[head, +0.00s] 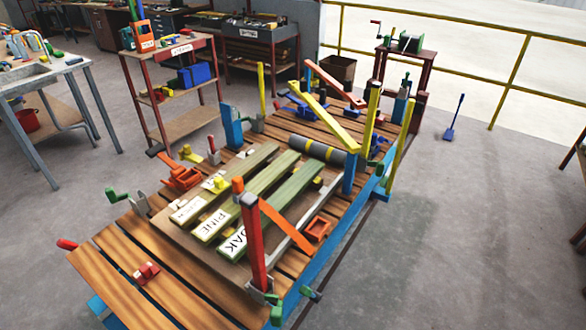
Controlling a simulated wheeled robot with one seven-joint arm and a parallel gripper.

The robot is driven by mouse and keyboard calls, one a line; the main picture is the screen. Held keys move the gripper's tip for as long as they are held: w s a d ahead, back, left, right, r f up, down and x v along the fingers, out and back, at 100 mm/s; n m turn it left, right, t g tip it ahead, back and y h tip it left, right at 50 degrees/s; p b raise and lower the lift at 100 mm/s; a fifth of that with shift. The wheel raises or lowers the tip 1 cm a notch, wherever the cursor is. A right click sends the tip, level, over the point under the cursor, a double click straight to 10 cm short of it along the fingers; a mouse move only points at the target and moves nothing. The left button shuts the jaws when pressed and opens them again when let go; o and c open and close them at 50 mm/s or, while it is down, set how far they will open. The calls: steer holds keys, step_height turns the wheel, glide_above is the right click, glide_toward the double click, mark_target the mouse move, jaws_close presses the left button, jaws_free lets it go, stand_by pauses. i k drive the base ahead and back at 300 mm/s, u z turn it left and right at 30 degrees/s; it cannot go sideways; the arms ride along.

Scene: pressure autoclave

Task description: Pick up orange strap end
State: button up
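An orange strap (285,225) slants down to the right from near the top of a red post (254,245) at the front of the slatted wooden bench (110,265). Its lower free end (309,249) is close to a small orange open frame (317,229); I cannot tell whether they touch. My gripper is not in view.
Boards labelled PINE (245,205) and OAK (265,215) lie left of the strap. A grey roll with yellow bands (310,148) lies behind. Yellow posts and a slanted yellow bar (325,117) rise at the bench's far right. Grey floor (420,240) is open to the right.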

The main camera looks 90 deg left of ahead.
mark_target(238, 187)
steer(key=u, duration=1.6)
steer(key=i, duration=2.5)
steer(key=u, duration=3.8)
steer(key=i, duration=1.05)
